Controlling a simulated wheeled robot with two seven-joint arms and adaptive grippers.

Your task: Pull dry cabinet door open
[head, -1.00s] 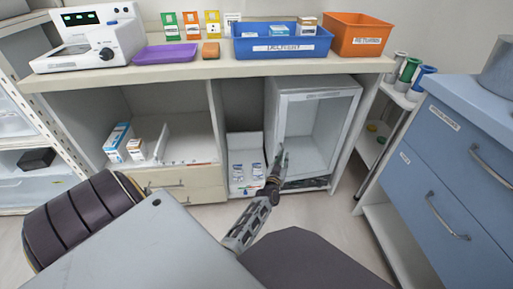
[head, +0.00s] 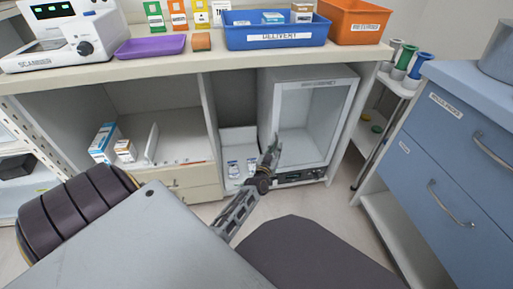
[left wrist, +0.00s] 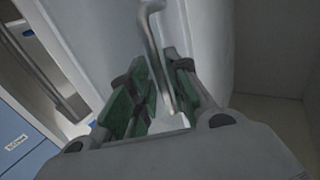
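The dry cabinet (head: 264,95) is a white box under the counter with a dark control strip along its bottom. Its framed clear door (head: 305,125) looks closed. My left gripper (head: 272,150) is at the lower left side of the door front and hides part of that edge. In the left wrist view a grey curved handle bar (left wrist: 152,30) runs down between the green-padded fingers of my left gripper (left wrist: 162,85). The fingers stand on both sides of the bar with a gap showing; firm contact is not visible. My right gripper is not in view.
Blue drawers (head: 440,165) stand close on the right, beside a narrow white rack with cups. The counter (head: 215,63) above holds a blue bin (head: 275,38), an orange bin (head: 355,20) and a purple tray (head: 150,46). A white bin with bottles (head: 238,140) is left of the cabinet.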

